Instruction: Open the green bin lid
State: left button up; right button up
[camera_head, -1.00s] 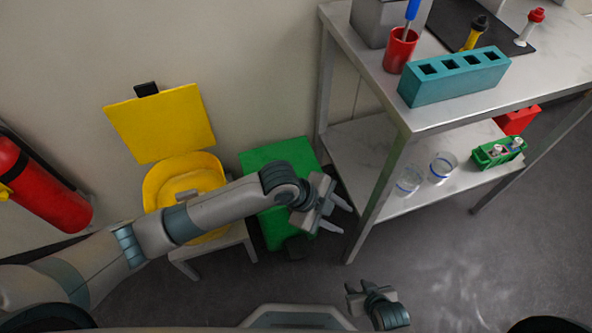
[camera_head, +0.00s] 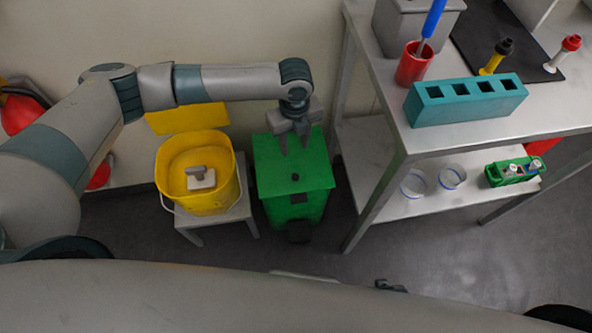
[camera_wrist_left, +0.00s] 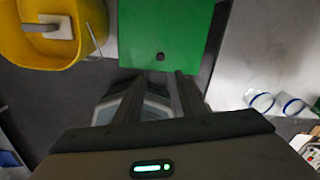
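The green bin (camera_head: 292,205) stands on the floor between the yellow bucket and the metal table. Its green lid (camera_head: 275,165) is shut and has a small dark knob (camera_head: 295,177). A dark pedal-like part (camera_head: 298,231) is at its front base. My left gripper (camera_head: 294,149) points down over the rear part of the lid, open and empty; its height above the lid is hard to judge. The left wrist view shows the lid (camera_wrist_left: 165,25) and knob (camera_wrist_left: 160,57) beyond the spread fingers (camera_wrist_left: 160,84). Only a small dark part of my right gripper (camera_head: 390,285) shows.
The metal table (camera_head: 415,145) with a lower shelf stands close on the right. A red extinguisher (camera_head: 25,110) is at the left. Floor in front is clear.

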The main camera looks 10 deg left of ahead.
aim_at(295, 175)
pick_arm(q)
jog(key=shift+f, duration=0.1)
notch_tip(295, 175, down, 17)
jog(key=shift+f, duration=0.1)
dwell(0.7)
jog(key=shift+c, duration=0.6)
grip_shut()
